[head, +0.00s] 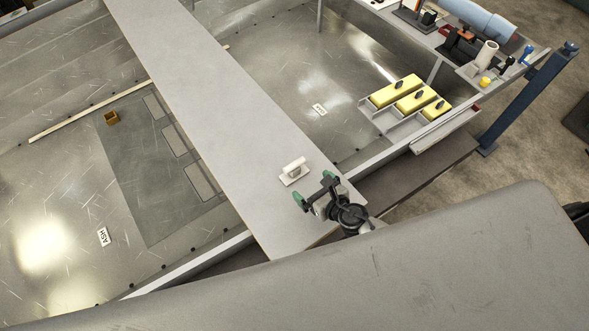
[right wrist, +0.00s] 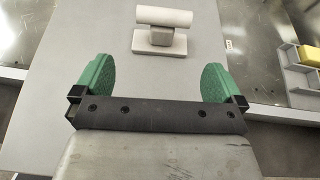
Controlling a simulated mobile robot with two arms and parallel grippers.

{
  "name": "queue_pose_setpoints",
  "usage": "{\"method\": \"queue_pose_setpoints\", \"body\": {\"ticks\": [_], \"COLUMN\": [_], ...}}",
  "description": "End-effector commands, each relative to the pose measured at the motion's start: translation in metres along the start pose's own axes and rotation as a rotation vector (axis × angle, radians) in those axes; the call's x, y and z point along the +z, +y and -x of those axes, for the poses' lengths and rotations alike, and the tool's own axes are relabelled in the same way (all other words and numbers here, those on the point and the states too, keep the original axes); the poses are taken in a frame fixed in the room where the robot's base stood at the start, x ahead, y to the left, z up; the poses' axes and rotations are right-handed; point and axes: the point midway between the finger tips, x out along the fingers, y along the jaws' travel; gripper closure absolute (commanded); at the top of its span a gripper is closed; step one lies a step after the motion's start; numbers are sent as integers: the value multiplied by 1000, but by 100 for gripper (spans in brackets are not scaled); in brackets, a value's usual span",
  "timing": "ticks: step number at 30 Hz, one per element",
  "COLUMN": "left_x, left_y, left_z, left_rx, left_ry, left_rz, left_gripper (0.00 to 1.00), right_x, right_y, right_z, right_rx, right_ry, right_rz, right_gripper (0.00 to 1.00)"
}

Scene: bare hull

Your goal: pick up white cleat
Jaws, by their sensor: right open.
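The white cleat (head: 295,171) stands on the grey plank (head: 190,75) that crosses the hull. It has a flat base and a rounded bar on top. My right gripper (head: 315,189) is just on the near side of the cleat, apart from it, with green fingertips spread and nothing between them. In the right wrist view the cleat (right wrist: 162,30) lies ahead of the open fingers (right wrist: 158,80), roughly centred between them. My left gripper is not in view.
Yellow blocks with dark handles (head: 410,95) sit in a grey rack at the right. A bench (head: 455,60) at the upper right holds tools and a blue roll. The plank around the cleat is clear.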

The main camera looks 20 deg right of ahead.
Motion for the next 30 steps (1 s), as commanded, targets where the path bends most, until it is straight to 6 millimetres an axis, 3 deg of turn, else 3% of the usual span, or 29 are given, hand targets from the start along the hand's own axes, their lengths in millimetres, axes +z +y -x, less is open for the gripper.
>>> {"method": "queue_pose_setpoints", "body": {"ticks": [3,10,18,27,30], "left_x": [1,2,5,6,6], "left_y": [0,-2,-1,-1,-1], "left_z": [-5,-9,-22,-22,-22], "left_rx": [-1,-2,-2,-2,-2], "left_ry": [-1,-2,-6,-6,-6], "left_rz": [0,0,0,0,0], "left_gripper": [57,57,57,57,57], "right_x": [-1,0,-2,0,0], "right_y": [0,-1,-2,-2,-2], "right_z": [-20,-38,-77,-83,-82], "right_rx": [-3,-3,-5,-3,-3], "right_ry": [-2,-2,-2,-1,-1], "right_rz": [-4,-7,-9,-9,-9], "right_gripper": [0,0,0,0,12]}}
